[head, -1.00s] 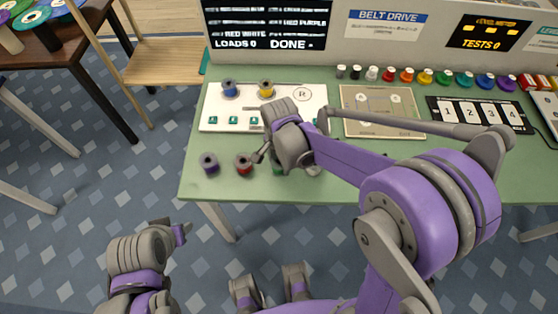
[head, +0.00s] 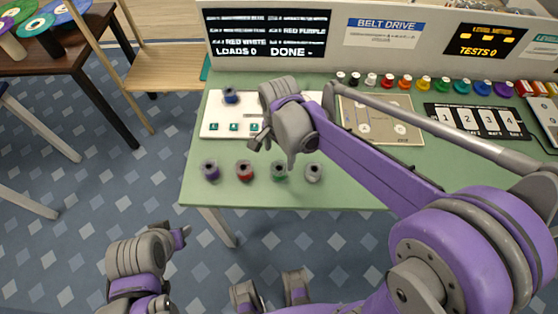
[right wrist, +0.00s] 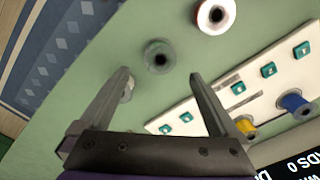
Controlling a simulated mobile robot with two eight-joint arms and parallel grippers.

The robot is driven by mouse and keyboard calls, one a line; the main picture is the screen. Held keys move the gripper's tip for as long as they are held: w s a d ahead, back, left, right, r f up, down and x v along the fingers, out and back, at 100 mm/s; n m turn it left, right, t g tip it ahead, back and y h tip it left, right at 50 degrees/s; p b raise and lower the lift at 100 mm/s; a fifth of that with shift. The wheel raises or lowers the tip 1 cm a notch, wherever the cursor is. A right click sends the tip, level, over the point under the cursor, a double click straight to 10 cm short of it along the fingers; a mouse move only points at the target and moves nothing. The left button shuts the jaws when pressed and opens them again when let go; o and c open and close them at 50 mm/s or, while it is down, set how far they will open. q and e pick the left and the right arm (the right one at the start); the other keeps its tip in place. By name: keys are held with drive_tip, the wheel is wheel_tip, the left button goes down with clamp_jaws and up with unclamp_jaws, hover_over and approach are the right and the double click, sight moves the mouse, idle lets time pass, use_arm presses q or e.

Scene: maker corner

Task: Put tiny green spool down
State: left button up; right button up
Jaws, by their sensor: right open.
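The tiny green spool (head: 279,172) stands on the green table near its front edge, between the red spool (head: 244,171) and the white spool (head: 312,173). In the right wrist view the green spool (right wrist: 158,56) stands beyond the fingertips, touching neither. My right gripper (head: 258,141) is open and empty, above the table and behind the row of spools; it also shows in the right wrist view (right wrist: 160,76). My left gripper (head: 182,236) is low at the left, off the table, and its opening is unclear.
A purple spool (head: 210,171) stands at the row's left end. Behind is a white board (head: 212,112) with a blue spool (head: 231,96); a yellow spool (right wrist: 245,126) shows on it in the right wrist view. The front right table is clear.

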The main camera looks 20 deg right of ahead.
drive_tip(key=s+d+n+t, duration=0.2)
drive_tip(key=s+d+n, duration=0.1)
drive_tip(key=s+n, duration=0.3)
drive_tip(key=s+d+n+t, duration=0.3)
drive_tip(key=s+n, duration=0.3)
drive_tip(key=s, duration=0.3)
drive_tip(key=shift+d+r, duration=0.3)
drive_tip(key=shift+r, duration=0.1)
